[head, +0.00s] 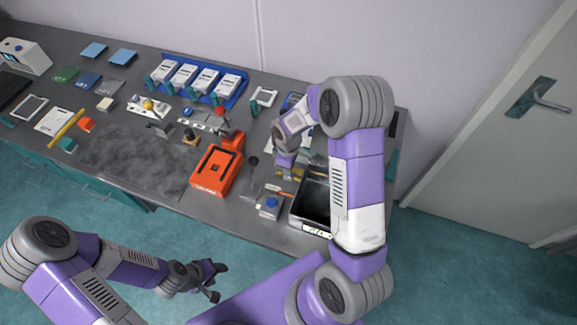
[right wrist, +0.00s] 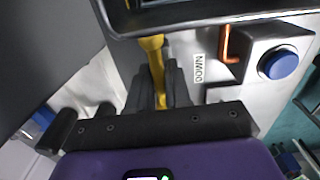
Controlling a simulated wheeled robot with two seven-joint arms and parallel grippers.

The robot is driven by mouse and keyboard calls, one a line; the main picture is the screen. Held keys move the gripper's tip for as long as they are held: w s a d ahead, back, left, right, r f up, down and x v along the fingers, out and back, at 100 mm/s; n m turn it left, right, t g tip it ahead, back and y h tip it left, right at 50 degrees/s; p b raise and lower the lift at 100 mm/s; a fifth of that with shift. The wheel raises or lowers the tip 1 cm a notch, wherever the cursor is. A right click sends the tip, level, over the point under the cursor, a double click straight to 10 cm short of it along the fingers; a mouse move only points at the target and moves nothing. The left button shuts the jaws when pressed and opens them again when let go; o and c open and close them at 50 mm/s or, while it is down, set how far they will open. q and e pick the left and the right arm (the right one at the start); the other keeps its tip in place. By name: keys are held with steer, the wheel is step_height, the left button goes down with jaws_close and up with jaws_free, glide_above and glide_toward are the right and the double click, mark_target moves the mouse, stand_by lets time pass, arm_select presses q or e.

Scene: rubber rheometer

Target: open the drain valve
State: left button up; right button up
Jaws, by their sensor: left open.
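A yellow lever (right wrist: 157,75), which I take to be the drain valve's handle, runs down from the edge of a dark basin in the right wrist view. My right gripper (right wrist: 158,88) has its two dark fingers close on either side of this lever and looks shut on it; the contact is partly hidden. In the head view my right gripper (head: 285,163) reaches down behind the basin (head: 313,231), mostly covered by its own wrist. My left gripper (head: 217,281) is open and empty, over the floor in front of the bench.
A grey box with a blue button (right wrist: 278,64) and an orange lever (right wrist: 229,46) lie close to the right fingers in the wrist view. An orange device (head: 216,171) stands left of the basin. The bench's middle-left holds a bare dark mat (head: 130,160).

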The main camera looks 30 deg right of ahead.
steer(key=o, duration=0.3)
steer(key=shift+a+f, duration=0.1)
step_height(320, 180, up, 8)
steer(key=shift+f+p, duration=0.15)
steer(key=shift+p, duration=0.2)
stand_by(0.5)
